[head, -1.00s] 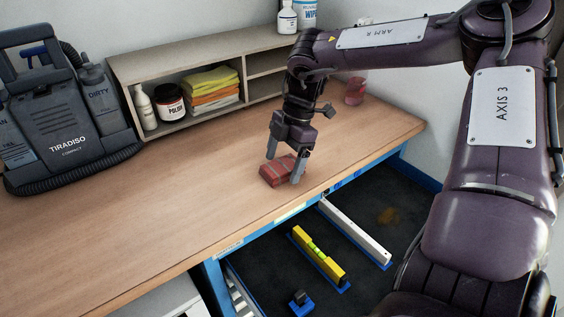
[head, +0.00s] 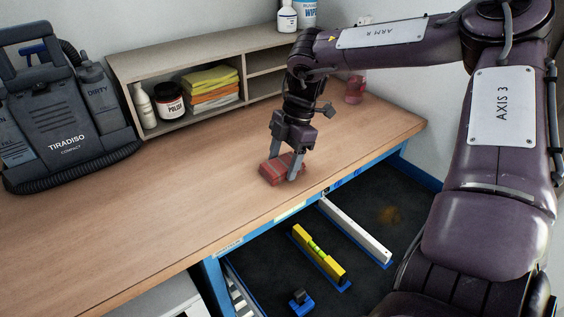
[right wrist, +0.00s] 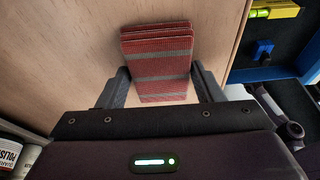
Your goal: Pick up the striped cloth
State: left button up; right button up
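The striped cloth (head: 277,173) is a folded red stack with pale stripes, lying on the wooden bench top near its front edge. It also shows in the right wrist view (right wrist: 158,50), between the two fingers. My right gripper (head: 284,176) is down at the cloth, one finger on each side of it. In the right wrist view my right gripper (right wrist: 160,88) has its fingers spread wide, with the cloth reaching between them. I cannot tell whether the fingers touch the cloth. My left gripper is not in view.
An open drawer below the bench holds a yellow level (head: 318,254), a white bar (head: 355,232) and a small blue item (head: 300,303). A shelf (head: 200,50) with folded cloths (head: 212,88) and bottles stands behind. A dark cleaning machine (head: 68,120) stands left. The bench's left middle is clear.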

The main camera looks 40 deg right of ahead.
jog(key=c, duration=0.5)
jog(key=shift+r+p, duration=0.4)
jog(key=shift+r, duration=0.05)
notch_tip(320, 180, up, 10)
jog(key=b, duration=0.2)
notch_tip(320, 180, up, 10)
jog(key=p, duration=0.2)
send_over(284, 162)
jog(key=shift+s+a+f, duration=0.1)
jog(key=shift+f, duration=0.05)
